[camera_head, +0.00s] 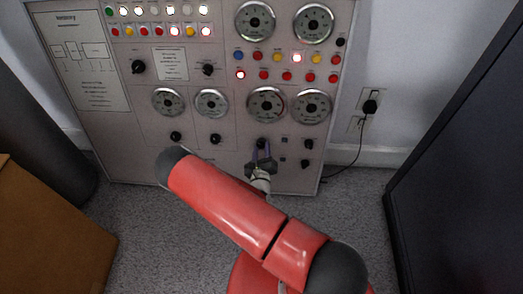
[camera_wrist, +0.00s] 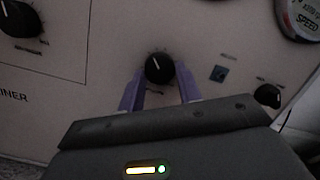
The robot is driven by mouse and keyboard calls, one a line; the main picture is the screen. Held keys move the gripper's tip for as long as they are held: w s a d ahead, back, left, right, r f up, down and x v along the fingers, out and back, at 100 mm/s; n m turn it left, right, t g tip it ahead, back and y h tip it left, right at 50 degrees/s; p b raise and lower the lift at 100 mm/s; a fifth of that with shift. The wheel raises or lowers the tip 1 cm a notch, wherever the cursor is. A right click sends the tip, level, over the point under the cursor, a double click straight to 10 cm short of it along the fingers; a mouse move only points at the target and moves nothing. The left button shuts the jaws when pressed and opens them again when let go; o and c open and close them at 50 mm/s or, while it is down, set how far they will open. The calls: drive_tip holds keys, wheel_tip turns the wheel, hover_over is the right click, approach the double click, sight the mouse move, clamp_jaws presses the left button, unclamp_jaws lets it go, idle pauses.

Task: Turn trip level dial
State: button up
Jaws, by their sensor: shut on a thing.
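A black dial (camera_wrist: 159,68) with a white pointer line sits on the pale panel in the wrist view. Its pointer is close to upright, and small scale marks ring it. My gripper (camera_wrist: 160,88) has its two purple fingers on either side of this dial, shut on it. In the head view my gripper (camera_head: 262,152) reaches the lower middle-right of the panel, and the dial (camera_head: 262,143) shows between the fingertips. The label under the dial is too blurred to read, so I cannot tell its name.
The panel (camera_head: 230,60) carries round gauges, lit buttons and several other black knobs. A brown box (camera_head: 45,230) stands left, a dark cabinet (camera_head: 460,170) right. A plugged-in cord (camera_head: 370,107) hangs nearby.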

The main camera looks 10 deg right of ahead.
drive_tip(key=o, duration=1)
drive_tip(key=v, duration=0.8)
